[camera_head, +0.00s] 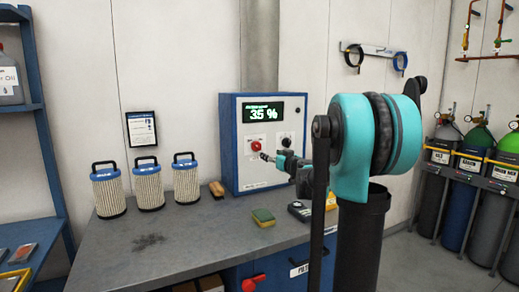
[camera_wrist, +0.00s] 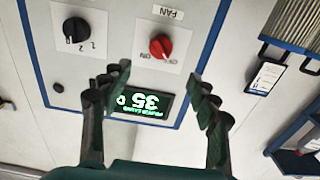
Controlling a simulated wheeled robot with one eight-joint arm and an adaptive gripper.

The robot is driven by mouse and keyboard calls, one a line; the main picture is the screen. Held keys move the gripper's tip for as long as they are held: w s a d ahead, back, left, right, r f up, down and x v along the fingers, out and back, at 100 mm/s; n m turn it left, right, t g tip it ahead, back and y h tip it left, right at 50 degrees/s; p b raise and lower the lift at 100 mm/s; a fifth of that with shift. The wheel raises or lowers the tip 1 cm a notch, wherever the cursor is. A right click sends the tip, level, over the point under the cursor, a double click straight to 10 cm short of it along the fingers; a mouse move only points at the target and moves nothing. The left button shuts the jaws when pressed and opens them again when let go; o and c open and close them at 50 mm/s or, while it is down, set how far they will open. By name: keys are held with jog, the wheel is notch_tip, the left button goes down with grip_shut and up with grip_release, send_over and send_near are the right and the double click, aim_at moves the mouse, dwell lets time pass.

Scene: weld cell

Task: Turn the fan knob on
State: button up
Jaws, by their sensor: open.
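The red fan knob (camera_head: 256,145) is on the front of a white control box with a blue frame (camera_head: 236,170). In the wrist view, which is upside down, the red knob (camera_wrist: 160,46) sits on a white plate by a FAN label. My gripper (camera_head: 267,157) is open and empty in front of the box, close to the knob. In the wrist view the fingers of my gripper (camera_wrist: 157,88) are spread wide, with the knob beyond their tips and between them. I see no contact.
A black knob (camera_head: 286,141) marked with numbers is right of the red one. The display (camera_head: 262,112) above reads 35 %. On the workbench (camera_head: 190,240) stand several filter cartridges (camera_head: 148,187), a brush (camera_head: 217,189) and a sponge (camera_head: 263,217). Gas cylinders (camera_head: 470,180) stand at right.

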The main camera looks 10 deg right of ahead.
aim_at(258, 147)
jog(key=x, duration=1.2)
jog(key=shift+w+a, duration=0.15)
jog(key=shift+w, duration=0.1)
jog(key=c, duration=1.2)
